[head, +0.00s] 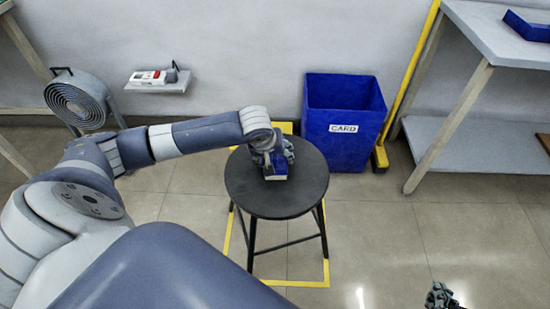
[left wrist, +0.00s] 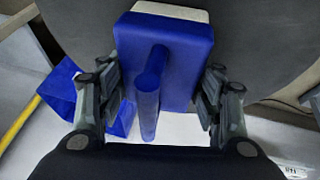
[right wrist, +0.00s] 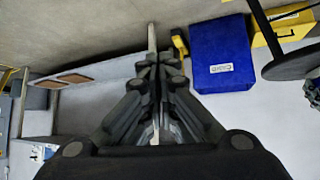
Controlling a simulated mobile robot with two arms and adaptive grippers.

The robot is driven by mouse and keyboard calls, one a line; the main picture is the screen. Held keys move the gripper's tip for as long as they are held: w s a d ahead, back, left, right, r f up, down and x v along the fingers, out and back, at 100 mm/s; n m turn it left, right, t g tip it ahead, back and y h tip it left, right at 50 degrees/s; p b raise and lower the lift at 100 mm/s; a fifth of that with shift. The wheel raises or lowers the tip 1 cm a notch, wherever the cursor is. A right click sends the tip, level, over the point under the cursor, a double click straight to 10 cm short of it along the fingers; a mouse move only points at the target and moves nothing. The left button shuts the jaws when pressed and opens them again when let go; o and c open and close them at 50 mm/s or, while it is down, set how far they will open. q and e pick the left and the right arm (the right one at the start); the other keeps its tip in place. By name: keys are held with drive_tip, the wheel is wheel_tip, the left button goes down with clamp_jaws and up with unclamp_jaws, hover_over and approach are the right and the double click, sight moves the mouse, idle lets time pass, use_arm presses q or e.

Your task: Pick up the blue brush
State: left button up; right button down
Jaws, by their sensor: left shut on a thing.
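The blue brush (head: 276,171) is at the black round stool top (head: 250,195), with a pale edge along its bottom. In the left wrist view the brush (left wrist: 180,62) shows a blue block with a round blue handle between the fingers. My left gripper (head: 271,156) is over the stool and shut on the brush; it also shows in the left wrist view (left wrist: 162,92). I cannot tell if the brush touches the stool. My right gripper (head: 440,295) is low at the right, away from the stool; in the right wrist view its fingers (right wrist: 155,62) are together and empty.
A blue bin (head: 338,140) labelled CARD stands behind the stool, beside a yellow post (head: 408,80). A bench (head: 505,45) with a blue tray (head: 530,24) is at the right. A fan (head: 75,102) and a wall shelf (head: 160,87) are at the left.

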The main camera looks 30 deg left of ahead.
sight(270, 157)
drive_tip(key=shift+s, duration=0.1)
